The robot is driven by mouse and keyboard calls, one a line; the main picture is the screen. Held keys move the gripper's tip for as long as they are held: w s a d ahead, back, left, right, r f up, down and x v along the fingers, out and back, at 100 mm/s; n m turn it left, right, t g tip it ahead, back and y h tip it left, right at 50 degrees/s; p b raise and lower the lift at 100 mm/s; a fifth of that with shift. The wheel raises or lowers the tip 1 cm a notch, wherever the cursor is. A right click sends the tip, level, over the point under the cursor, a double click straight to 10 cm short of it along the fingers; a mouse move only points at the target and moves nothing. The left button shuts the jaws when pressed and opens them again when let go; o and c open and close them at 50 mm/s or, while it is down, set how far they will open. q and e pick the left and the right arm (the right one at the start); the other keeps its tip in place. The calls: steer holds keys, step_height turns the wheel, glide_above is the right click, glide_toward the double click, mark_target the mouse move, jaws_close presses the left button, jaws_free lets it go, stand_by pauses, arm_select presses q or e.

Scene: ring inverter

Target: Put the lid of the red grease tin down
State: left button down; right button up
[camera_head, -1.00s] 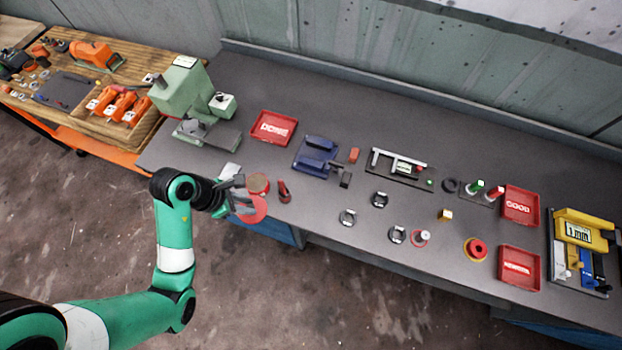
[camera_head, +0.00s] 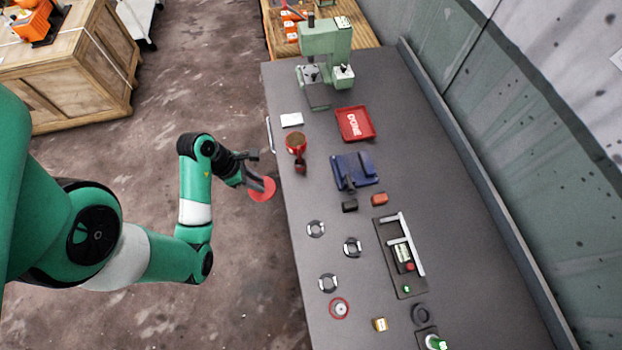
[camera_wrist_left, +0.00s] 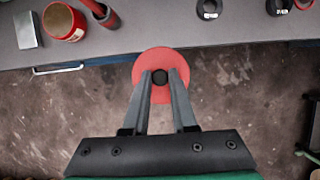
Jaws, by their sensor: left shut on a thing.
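The lid of the red grease tin is a flat red disc (camera_head: 264,190) with a dark knob. My left gripper (camera_head: 252,181) is shut on the knob; in the left wrist view the fingers (camera_wrist_left: 160,77) pinch it above the lid (camera_wrist_left: 160,57). The lid hangs beside the table's front edge, with floor seen behind it. The open red tin (camera_head: 296,141), with brown grease inside, stands on the table near that edge, apart from the lid. It is at the upper left in the left wrist view (camera_wrist_left: 64,22). My right gripper is not in view.
A dark red-and-black item (camera_head: 300,166) stands right by the tin. A white block (camera_head: 291,119) lies behind it. A red tray (camera_head: 356,123), a blue fixture (camera_head: 352,170) and several dark rings sit farther in. Bare tabletop (camera_head: 310,195) lies between the tin and the rings.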

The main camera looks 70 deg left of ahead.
arm_select(q)
steer(key=shift+s+a, duration=0.35)
steer(key=shift+a, duration=0.3)
steer(key=w+f+b, duration=0.2)
steer(key=w+f, duration=0.1)
steer(key=w, duration=0.1)
steer(key=w+d+f+b, duration=0.1)
steer(key=w+f+b, duration=0.2)
steer(key=w, duration=0.1)
steer(key=w+d+f+b, duration=0.1)
steer(key=w+f+b, duration=0.1)
steer(key=w, duration=0.3)
steer(key=shift+d+f+b, duration=0.15)
steer(key=shift+f+b, duration=0.25)
steer(key=shift+w+f, duration=0.15)
steer(key=shift+w, duration=0.05)
steer(key=f, duration=0.1)
steer(key=f+b, duration=0.1)
steer(key=f, duration=0.2)
steer(key=shift+w+d+b, duration=0.1)
steer(key=shift+w+b, duration=0.15)
steer(key=shift+b, duration=0.1)
steer(key=shift+r, duration=0.1)
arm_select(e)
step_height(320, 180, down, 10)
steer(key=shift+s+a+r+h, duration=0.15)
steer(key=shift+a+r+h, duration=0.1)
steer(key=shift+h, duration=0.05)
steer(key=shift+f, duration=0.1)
